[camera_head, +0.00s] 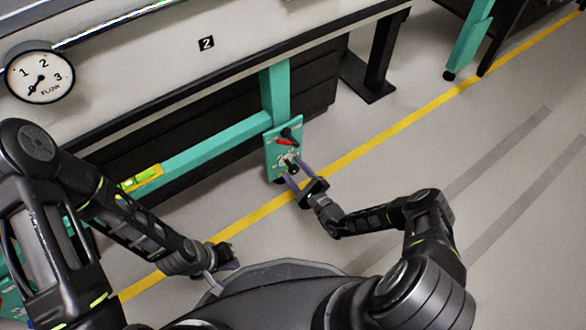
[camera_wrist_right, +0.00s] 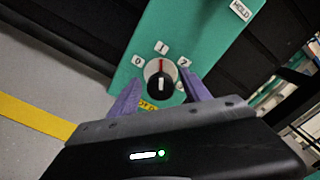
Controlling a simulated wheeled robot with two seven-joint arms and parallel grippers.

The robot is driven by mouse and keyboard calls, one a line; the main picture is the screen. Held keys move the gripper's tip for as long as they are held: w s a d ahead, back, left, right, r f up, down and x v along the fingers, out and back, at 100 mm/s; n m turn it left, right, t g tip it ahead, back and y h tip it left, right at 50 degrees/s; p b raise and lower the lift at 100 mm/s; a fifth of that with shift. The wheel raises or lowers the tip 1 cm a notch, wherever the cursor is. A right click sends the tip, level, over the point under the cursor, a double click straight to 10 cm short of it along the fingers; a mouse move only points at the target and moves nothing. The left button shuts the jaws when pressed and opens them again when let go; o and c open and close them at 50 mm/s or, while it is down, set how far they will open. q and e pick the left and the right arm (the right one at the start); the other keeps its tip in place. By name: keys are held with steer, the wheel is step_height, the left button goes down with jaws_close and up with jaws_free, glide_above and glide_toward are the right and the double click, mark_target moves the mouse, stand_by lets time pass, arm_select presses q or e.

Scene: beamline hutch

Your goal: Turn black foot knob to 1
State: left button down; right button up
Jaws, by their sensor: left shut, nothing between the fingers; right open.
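The black foot knob (camera_wrist_right: 160,82) sits on a green plate (camera_wrist_right: 205,35) on the table leg, with 0, 1 and 2 labels around it. In the right wrist view its white mark stands nearly upright, in line with a red mark below the 1. My right gripper (camera_wrist_right: 159,77) is open, its purple fingers on either side of the knob; I cannot tell whether they touch it. In the head view the right gripper (camera_head: 294,174) is at the plate's lower part and partly covers the knob (camera_head: 292,167). My left gripper (camera_head: 228,258) is shut and empty, low at left.
A red lever (camera_head: 285,142) and another black knob (camera_head: 290,132) sit higher on the plate. A FLOW gauge (camera_head: 40,76) and a 2 marker (camera_head: 206,43) are on the tabletop. A yellow level (camera_head: 140,180) lies on the green beam. Floor at right is clear.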

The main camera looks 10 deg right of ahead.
mark_target(295, 171)
steer(key=p+v, duration=0.2)
steer(key=v, duration=0.4)
steer(key=shift+s+r, duration=0.1)
steer(key=shift+s+d, duration=0.2)
steer(key=shift+s, duration=0.25)
